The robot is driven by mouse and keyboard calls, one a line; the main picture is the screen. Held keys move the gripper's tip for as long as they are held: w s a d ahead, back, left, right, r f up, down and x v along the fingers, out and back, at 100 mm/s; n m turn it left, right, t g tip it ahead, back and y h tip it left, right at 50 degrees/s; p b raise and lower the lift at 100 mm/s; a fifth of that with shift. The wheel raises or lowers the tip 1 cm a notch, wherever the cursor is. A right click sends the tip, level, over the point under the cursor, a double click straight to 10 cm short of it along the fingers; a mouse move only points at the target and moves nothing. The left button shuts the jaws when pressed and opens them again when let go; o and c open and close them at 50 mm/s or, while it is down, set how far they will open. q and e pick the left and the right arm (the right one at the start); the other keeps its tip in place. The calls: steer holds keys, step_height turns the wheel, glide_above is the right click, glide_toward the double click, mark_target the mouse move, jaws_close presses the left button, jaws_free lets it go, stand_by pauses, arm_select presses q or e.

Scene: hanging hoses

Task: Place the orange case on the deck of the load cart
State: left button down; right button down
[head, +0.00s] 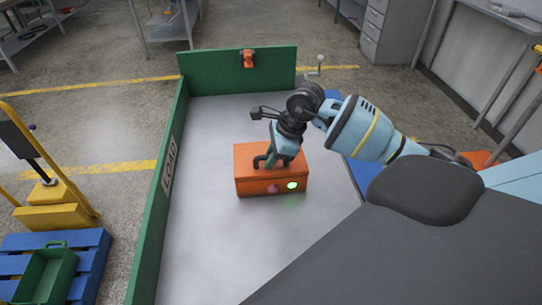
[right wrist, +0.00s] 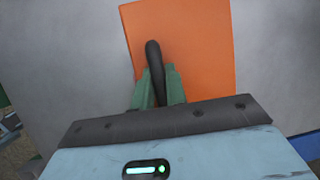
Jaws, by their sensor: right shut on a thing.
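The orange case (head: 262,185) is over the middle of the grey deck (head: 215,240) of the load cart, upright. I cannot tell whether its underside touches the deck or is just above it. My right gripper (head: 270,160) reaches down from the right and is shut on the black handle on the case's lid. In the right wrist view, the green fingers (right wrist: 159,88) hold the black handle (right wrist: 153,57), with the orange lid (right wrist: 195,45) behind them. My left gripper is not in view.
The cart has a green side wall (head: 160,200) marked LOAD and a green end wall (head: 215,73) with an orange fitting (head: 248,59). At left are a yellow hand truck (head: 55,205) and a green crate (head: 48,278) on a blue pallet (head: 90,270). The deck around the case is clear.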

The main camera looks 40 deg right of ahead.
steer(key=c, duration=1.4)
jaws_free()
steer(key=v, duration=1.2)
